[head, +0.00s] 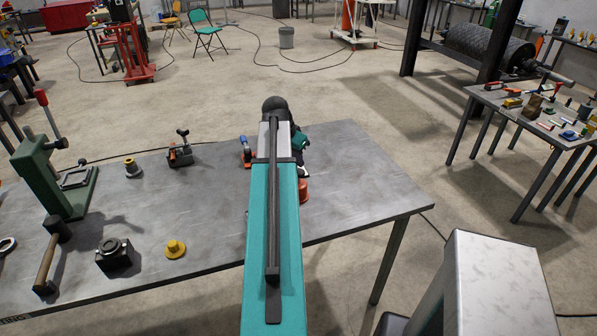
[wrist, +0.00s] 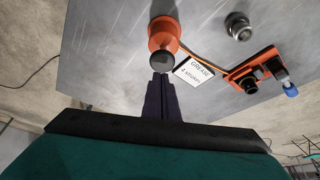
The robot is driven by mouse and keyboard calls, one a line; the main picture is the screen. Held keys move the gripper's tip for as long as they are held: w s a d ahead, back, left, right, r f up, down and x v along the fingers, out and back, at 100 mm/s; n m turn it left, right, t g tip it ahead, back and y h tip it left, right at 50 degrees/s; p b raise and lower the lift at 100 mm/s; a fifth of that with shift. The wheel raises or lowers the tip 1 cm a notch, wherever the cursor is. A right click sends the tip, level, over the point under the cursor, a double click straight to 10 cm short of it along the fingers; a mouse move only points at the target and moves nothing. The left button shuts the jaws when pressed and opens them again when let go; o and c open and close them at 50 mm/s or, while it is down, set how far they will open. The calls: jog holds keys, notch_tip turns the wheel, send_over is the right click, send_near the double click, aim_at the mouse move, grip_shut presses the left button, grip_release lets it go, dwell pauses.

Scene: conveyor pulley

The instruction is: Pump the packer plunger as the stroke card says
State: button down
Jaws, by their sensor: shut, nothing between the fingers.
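The packer (wrist: 162,34) is an orange body with a dark round plunger knob (wrist: 165,57) on top, upright on the steel table. In the head view only part of the orange packer (head: 304,190) shows beside my arm. The stroke card (wrist: 194,71) lies right of the packer and reads "GREASE 4 strokes". My gripper (wrist: 161,76) is shut and empty, its dark fingertips just below the knob in the wrist view. I cannot tell whether they touch it.
An orange line runs from the packer to an orange block with dark fittings (wrist: 250,83). The table (head: 365,185) also carries a green press (head: 50,170), a hammer (head: 47,262) and a yellow part (head: 174,249). Its right end is clear.

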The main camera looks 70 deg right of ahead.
aim_at(298, 172)
jog(key=shift+r+p, duration=1)
jog(key=shift+r, duration=0.95)
